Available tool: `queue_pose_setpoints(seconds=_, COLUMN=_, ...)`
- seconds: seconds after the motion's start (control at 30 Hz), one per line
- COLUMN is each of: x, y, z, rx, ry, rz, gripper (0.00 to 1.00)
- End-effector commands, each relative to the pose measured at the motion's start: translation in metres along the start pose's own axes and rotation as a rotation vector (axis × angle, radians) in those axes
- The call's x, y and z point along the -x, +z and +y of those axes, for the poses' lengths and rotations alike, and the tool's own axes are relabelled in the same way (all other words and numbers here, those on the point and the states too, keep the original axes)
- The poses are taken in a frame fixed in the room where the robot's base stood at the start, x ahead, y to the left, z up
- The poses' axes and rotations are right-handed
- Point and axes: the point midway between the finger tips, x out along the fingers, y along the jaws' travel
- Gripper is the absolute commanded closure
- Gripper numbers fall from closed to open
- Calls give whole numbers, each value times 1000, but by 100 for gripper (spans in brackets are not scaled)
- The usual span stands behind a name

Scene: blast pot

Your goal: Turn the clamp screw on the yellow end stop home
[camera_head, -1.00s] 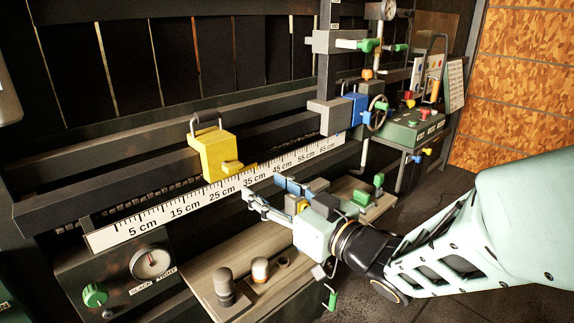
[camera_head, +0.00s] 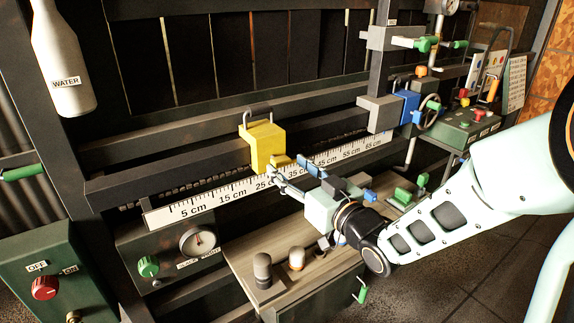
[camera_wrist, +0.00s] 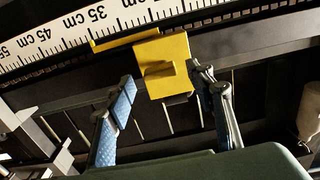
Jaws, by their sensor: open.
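The yellow end stop (camera_head: 262,150) sits on the dark rail above the scale, near the 25–35 cm marks, with a grey loop handle on top. A small yellow wing, which looks like the clamp screw (camera_wrist: 158,70), stands out from the stop's face in the wrist view. How far it is turned I cannot tell. My gripper (camera_head: 288,172) is open and empty, just in front of the stop. In the wrist view my gripper (camera_wrist: 160,76) has one blue-padded finger on each side of the stop's face, apart from the wing as far as I can see.
The white scale (camera_head: 210,200) runs along the rail's front edge. A wooden shelf (camera_head: 245,262) with knobs lies below my gripper. A grey block and blue clamp (camera_head: 406,106) stand to the right. A white water bottle (camera_head: 64,70) hangs at the left.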

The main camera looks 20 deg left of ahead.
Motion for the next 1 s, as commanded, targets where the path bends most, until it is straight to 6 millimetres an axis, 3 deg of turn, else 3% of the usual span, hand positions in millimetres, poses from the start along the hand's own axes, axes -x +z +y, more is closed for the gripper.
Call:
queue_pose_setpoints(seconds=0.2, x=-21, y=1, z=0, rx=0, ry=0, rz=-1, gripper=51)
queue_pose_setpoints(seconds=0.53, x=-24, y=0, z=0, rx=-1, ry=1, rz=-1, gripper=51)
queue_pose_setpoints(seconds=0.9, x=-24, y=0, z=0, rx=-1, ry=1, rz=-1, gripper=92)
queue_pose_setpoints(seconds=1.0, x=-23, y=0, z=0, rx=-2, ry=1, rz=-1, gripper=93)
